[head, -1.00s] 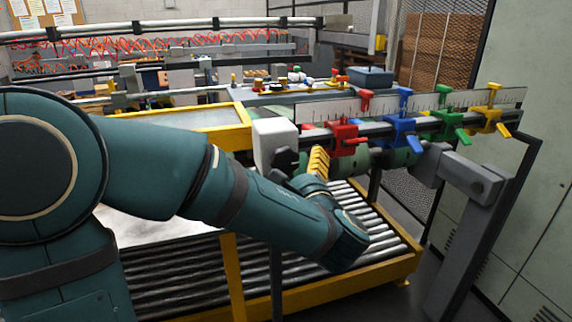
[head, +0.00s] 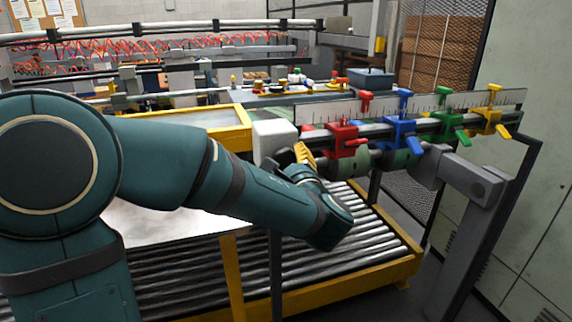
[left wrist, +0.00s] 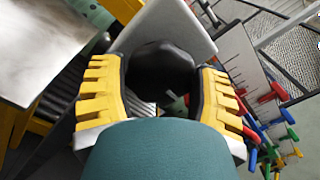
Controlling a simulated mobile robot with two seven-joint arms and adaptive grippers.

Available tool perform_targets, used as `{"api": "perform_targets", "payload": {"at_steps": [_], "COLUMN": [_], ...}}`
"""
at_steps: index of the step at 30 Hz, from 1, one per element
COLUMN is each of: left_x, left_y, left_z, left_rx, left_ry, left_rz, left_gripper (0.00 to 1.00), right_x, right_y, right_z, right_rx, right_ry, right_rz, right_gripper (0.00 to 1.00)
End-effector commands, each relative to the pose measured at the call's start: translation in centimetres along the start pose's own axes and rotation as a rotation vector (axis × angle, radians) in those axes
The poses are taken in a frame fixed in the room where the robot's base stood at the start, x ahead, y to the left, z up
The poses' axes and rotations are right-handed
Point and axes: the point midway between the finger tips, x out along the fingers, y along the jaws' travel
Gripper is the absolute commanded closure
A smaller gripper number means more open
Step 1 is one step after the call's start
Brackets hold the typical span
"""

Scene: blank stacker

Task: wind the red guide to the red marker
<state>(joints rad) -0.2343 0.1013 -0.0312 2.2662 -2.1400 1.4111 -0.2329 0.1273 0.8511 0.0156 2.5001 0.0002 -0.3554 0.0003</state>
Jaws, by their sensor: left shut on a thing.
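The red guide (head: 342,139) sits on the horizontal rail at the left end of a row of coloured guides. A red piece (head: 366,100) at the ruler's upper edge, apparently the red marker, stands a little right of the guide's body. My left gripper (head: 296,158) is at the pale end block (head: 272,140), left of the red guide. In the left wrist view its yellow fingers (left wrist: 162,85) are shut around a round black knob (left wrist: 162,66). The knob is mostly hidden in the head view. My right gripper is not in view.
Blue (head: 399,133), green (head: 447,125) and yellow (head: 489,119) guides stand farther right on the rail, before the white ruler (head: 425,103). The roller conveyor (head: 370,238) lies below my arm. A grey post (head: 470,235) stands at the right.

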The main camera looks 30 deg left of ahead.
Motion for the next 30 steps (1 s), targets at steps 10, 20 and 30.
{"api": "perform_targets", "payload": {"at_steps": [10,20,30], "left_x": [0.0,0.0,0.0], "left_y": [-0.1,-0.2,-0.3], "left_z": [0.1,0.2,0.2], "left_rx": [0.079,0.339,0.663], "left_ry": [0.001,0.001,0.002], "left_rz": [0.000,0.000,0.000], "left_gripper": [0.71,0.71,0.71], "right_x": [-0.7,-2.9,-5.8], "right_y": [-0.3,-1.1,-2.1], "right_z": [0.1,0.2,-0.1], "right_rx": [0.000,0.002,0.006], "right_ry": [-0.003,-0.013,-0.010], "right_rz": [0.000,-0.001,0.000], "right_gripper": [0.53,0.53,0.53]}}
